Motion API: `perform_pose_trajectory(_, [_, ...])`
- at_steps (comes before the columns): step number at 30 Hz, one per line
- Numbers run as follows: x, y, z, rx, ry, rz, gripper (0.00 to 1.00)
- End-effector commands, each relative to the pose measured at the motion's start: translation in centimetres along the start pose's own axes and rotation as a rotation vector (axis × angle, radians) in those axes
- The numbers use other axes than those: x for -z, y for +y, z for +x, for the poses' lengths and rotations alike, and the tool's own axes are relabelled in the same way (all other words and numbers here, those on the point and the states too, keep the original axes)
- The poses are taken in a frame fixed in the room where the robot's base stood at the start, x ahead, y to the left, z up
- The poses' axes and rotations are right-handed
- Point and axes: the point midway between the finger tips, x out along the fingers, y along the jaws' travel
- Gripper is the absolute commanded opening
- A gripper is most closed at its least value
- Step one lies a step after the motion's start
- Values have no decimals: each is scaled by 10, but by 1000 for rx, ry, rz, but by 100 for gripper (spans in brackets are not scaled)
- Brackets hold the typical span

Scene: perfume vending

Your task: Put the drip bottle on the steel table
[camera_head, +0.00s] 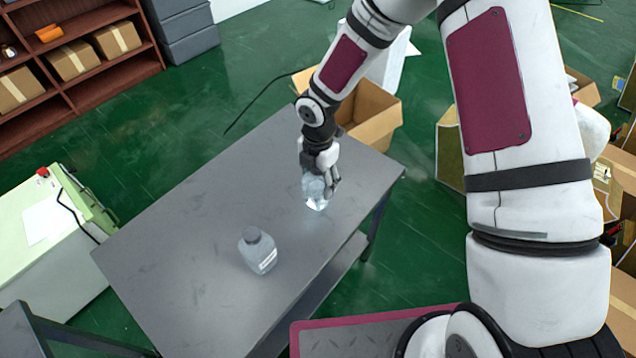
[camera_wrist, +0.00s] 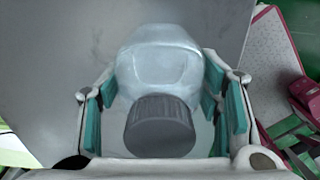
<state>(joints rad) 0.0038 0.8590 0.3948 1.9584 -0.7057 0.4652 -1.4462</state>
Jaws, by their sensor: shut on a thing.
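The steel table (camera_head: 185,235) is grey and flat and fills the middle of the head view; its top also shows in the wrist view (camera_wrist: 50,75). My gripper (camera_head: 322,186) is over the table's right part, shut on a translucent bottle (camera_head: 315,192). In the wrist view the held bottle (camera_wrist: 158,70) has a dark grey ribbed cap and sits between the teal finger pads of my gripper (camera_wrist: 162,110). The bottle's base is at or just above the tabletop; I cannot tell if it touches. A second grey bottle (camera_head: 258,252) with a label stands upright near the table's front edge.
Cardboard boxes (camera_head: 372,115) stand on the green floor behind the table. A shelf (camera_head: 75,60) with boxes is at the back left, and a pale green machine (camera_head: 45,235) is at the left. The tabletop's left and middle are clear.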

Motion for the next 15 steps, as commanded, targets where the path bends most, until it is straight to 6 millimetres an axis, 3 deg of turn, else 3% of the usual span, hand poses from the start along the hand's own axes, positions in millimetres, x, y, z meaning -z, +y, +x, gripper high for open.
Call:
perform_pose_trajectory(4, [1, 0, 18, -1, -1, -2, 13])
perform_pose_trajectory(15, [0, 1, 22, -2, -2, -1, 13])
